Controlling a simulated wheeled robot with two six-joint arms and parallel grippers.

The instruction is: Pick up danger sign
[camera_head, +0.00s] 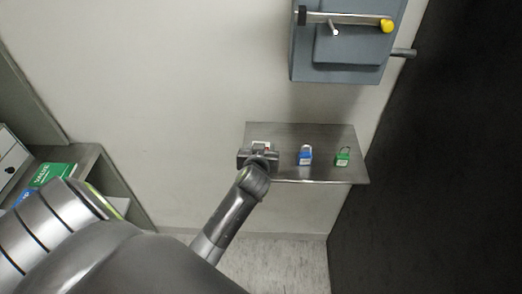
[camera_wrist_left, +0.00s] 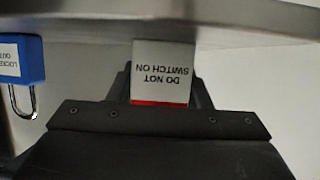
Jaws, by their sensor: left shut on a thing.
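The danger sign (camera_wrist_left: 163,72) is a small white tag with a red band and the words "DO NOT SWITCH ON", upside down in the left wrist view. My left gripper (camera_wrist_left: 160,95) is shut on it, with dark fingers at both sides of the tag. In the head view my left gripper (camera_head: 259,153) is at the left end of the metal shelf (camera_head: 300,132), and a little of the sign (camera_head: 261,144) shows beyond it. The sign's far end is close to the shelf in the wrist view; I cannot tell whether they touch. My right gripper is not in view.
A blue padlock (camera_head: 305,155) and a green padlock (camera_head: 342,156) stand on the shelf to the right. A grey wall box (camera_head: 347,45) with a yellow-tipped handle (camera_head: 386,26) hangs above. A cabinet (camera_head: 112,178) with a green box (camera_head: 52,174) is at the left.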

